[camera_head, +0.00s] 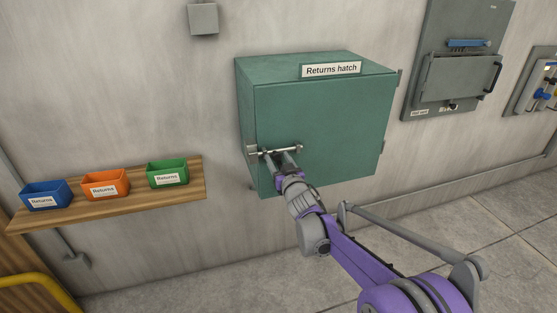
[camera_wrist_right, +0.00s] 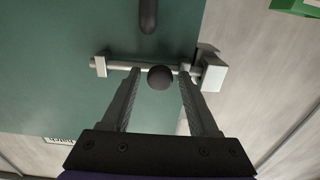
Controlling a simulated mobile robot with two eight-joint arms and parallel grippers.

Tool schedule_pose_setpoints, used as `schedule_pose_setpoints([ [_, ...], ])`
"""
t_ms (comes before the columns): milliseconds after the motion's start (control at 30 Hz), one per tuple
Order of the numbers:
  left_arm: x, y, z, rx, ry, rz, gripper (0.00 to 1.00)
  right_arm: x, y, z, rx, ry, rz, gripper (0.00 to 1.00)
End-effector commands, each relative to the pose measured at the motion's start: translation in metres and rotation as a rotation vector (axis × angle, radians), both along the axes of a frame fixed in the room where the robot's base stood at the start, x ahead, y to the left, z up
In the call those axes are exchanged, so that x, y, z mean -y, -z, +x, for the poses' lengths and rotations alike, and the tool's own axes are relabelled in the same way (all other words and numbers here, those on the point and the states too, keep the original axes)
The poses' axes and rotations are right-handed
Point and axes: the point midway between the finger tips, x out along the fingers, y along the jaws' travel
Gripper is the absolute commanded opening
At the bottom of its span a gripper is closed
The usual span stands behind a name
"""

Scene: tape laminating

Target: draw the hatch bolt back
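The returns hatch (camera_head: 325,120) is a green box on the wall with a labelled top edge. Its bolt (camera_head: 290,150) is a pale metal bar across the left part of the door. In the right wrist view the bolt bar (camera_wrist_right: 118,67) runs from a small bracket to a larger block (camera_wrist_right: 212,76) at the door's edge. My right gripper (camera_head: 283,156) is at the bolt. In the wrist view its fingers (camera_wrist_right: 160,76) stand open on either side of the bolt's dark round knob (camera_wrist_right: 160,78), with a small gap visible on both sides. My left gripper is not in view.
A dark rounded part (camera_wrist_right: 148,15) sticks out near the bolt. A wooden shelf (camera_head: 190,187) on the left holds a blue bin (camera_head: 45,195), an orange bin (camera_head: 105,184) and a green bin (camera_head: 167,173). A grey panel (camera_head: 458,75) is at the right.

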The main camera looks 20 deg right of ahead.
Motion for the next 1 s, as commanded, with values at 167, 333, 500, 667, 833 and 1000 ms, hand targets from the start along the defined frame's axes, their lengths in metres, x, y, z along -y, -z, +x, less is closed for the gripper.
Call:
schedule_pose_setpoints([
  [167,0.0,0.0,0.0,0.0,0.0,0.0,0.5,0.0,-0.0001,-0.0002,0.0,0.0,0.0,0.26],
  [333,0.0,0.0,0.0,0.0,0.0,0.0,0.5,0.0,-0.0001,-0.0002,0.0,0.0,0.0,0.0],
  [500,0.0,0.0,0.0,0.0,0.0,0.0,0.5,0.0,-0.0002,-0.0003,0.0,0.0,0.0,0.0],
  [667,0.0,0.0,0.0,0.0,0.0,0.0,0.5,0.0,-0.0002,-0.0003,0.0,0.0,0.0,0.0],
  [833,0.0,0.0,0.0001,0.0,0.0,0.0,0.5,0.0,-0.0002,-0.0003,0.0,0.0,0.0,0.0],
  [1000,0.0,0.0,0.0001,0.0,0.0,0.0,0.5,0.0,-0.0002,-0.0003,0.0,0.0,0.0,0.0],
])
